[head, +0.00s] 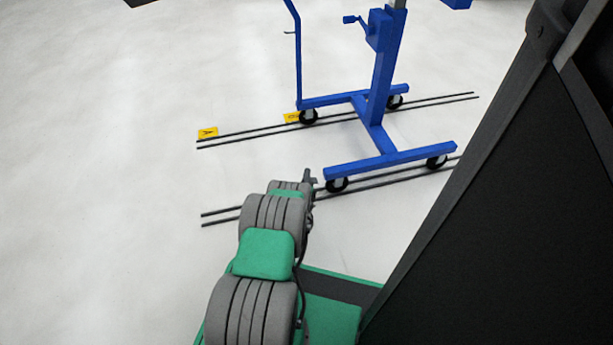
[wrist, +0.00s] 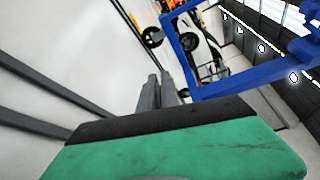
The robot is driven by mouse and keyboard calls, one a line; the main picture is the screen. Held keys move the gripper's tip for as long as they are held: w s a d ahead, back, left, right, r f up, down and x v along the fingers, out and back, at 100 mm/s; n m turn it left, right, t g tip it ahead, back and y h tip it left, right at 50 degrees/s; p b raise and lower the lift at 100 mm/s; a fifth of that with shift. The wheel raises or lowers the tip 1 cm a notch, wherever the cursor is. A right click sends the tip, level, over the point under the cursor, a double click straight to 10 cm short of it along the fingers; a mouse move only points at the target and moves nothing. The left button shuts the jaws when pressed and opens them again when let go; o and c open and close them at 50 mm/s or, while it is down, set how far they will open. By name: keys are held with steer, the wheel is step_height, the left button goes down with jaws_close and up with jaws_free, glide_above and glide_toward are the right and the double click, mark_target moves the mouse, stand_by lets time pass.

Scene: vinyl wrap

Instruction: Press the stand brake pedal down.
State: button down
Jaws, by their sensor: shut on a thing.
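The blue wheeled stand (head: 376,120) stands upright on the floor in the head view, with black-and-white casters at its feet. My arm reaches toward its near left caster (head: 336,184). My gripper (head: 311,178) is low, just left of that caster; I cannot tell whether they touch. In the wrist view, the two grey fingers (wrist: 160,91) are close together, and what lies between them cannot be made out. The stand's blue frame (wrist: 181,50) and a caster (wrist: 152,37) show beyond the fingers. I cannot make out a separate brake pedal in either view.
Dark paired rails (head: 235,214) run along the floor under the stand's feet. Two yellow markers, one at the left (head: 208,133), lie by the far rails. A large dark panel (head: 510,200) blocks the right side. The floor at left is clear.

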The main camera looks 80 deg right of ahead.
steer(key=shift+f, duration=0.15)
stand_by(0.4)
steer(key=shift+a+f+n+h, duration=0.1)
steer(key=shift+f+n+h, duration=0.15)
steer(key=shift+n, duration=0.35)
steer(key=shift+f+n+h, duration=0.2)
steer(key=shift+n+h, duration=0.05)
steer(key=shift+n, duration=0.35)
steer(key=shift+f+n+h, duration=0.25)
steer(key=shift+n+h, duration=0.1)
steer(key=shift+n, duration=0.45)
steer(key=shift+f+n+h, duration=0.25)
steer(key=shift+n+h, duration=0.1)
steer(key=shift+n, duration=0.45)
steer(key=c, duration=1.6)
jaws_free()
